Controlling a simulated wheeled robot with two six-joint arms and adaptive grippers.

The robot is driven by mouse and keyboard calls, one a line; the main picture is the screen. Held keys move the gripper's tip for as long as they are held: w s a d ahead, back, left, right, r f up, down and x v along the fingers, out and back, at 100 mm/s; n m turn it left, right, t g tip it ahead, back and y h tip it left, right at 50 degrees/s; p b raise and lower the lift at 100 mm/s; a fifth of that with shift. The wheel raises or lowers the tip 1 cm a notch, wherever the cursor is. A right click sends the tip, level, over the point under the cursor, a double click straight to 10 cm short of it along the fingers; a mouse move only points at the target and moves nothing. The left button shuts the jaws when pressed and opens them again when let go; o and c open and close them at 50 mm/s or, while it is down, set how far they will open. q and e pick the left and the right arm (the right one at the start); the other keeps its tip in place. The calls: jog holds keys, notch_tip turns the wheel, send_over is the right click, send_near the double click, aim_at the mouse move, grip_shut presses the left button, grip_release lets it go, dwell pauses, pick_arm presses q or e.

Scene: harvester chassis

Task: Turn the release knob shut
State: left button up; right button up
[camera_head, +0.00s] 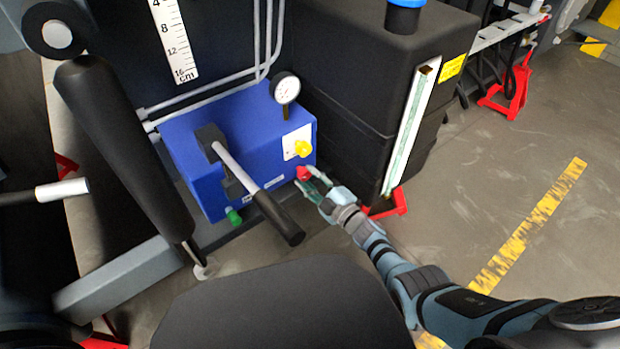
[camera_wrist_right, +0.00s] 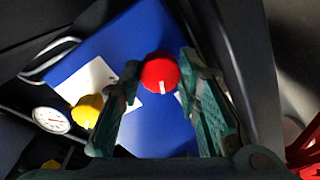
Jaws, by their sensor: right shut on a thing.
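The red knob (camera_head: 303,173) is on the lower right of the front of the blue valve block (camera_head: 205,125). In the right wrist view the red knob (camera_wrist_right: 160,73) has a short white mark on its face, pointing toward the bottom of the picture. My right gripper (camera_head: 310,180) reaches it from the lower right. In the right wrist view its two fingertips (camera_wrist_right: 160,78) are on either side of the knob, shut on it. My left gripper is not in view.
A yellow knob (camera_head: 302,148) on a white plate sits just above the red one. A gauge (camera_head: 286,88) stands on top. A black tank (camera_head: 375,60) is close on the right, and a green cap (camera_head: 234,217) is low left.

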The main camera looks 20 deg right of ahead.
jog(key=shift+f+m, duration=0.1)
jog(key=shift+m, duration=1.7)
jog(key=m, duration=0.2)
jog(key=shift+m, duration=0.3)
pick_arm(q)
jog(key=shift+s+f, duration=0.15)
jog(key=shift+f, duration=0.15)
pick_arm(e)
jog(key=m, duration=0.6)
jog(key=shift+s+a+f+m, duration=0.1)
jog(key=shift+m, duration=0.3)
jog(key=o, duration=1.1)
jog(key=shift+o, duration=0.2)
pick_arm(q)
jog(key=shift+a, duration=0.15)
